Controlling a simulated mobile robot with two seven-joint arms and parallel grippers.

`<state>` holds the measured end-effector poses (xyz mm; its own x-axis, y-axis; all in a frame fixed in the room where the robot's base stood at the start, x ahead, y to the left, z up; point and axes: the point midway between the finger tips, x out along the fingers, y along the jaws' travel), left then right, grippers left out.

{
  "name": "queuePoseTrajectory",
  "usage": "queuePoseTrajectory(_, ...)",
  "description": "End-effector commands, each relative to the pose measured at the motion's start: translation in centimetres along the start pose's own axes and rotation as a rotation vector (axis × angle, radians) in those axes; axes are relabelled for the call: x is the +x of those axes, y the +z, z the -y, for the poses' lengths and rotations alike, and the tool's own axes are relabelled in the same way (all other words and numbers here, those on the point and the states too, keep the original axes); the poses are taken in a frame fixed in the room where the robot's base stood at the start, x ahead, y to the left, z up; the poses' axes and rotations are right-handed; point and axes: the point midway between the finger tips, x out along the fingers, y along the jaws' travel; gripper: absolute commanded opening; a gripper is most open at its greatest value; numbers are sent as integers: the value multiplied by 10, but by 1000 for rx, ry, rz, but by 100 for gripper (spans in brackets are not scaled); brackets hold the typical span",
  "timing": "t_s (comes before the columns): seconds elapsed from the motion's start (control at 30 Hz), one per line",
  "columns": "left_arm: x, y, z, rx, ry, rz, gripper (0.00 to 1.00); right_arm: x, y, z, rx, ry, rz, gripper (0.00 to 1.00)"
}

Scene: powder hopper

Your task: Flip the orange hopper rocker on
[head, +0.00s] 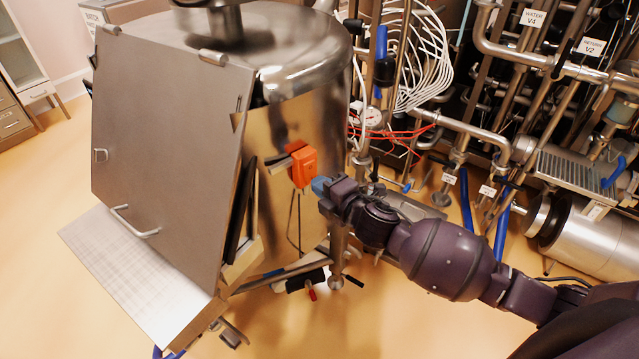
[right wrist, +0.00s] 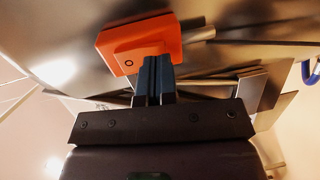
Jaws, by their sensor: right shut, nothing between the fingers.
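The orange hopper rocker housing (head: 302,164) is a small box on the side of the steel hopper (head: 298,110), near the middle of the head view. In the right wrist view the orange box (right wrist: 140,42) fills the top centre, with a small round mark on its near face. My right gripper (head: 321,185) is shut and empty, its blue fingertips at the lower right edge of the box. In the right wrist view the shut fingers (right wrist: 155,68) overlap the box's lower edge; I cannot tell whether they touch it. The rocker's position is not clear. My left gripper is not in view.
A large steel panel (head: 165,140) with a handle stands left of the box, above a sloped steel tray (head: 135,265). Pipes, white hoses (head: 415,60) and blue-handled valves crowd the right. A horizontal steel cylinder (head: 585,235) lies at far right. Open floor shows at the left.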

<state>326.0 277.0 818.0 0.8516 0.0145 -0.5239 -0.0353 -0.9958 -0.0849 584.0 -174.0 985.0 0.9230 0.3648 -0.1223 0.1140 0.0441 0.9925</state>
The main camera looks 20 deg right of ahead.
Motion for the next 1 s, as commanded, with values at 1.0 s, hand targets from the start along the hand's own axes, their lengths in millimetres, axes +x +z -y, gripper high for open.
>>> queuePoseTrajectory(1.0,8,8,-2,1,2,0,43,11,0,-1,-1,42,-2,0)
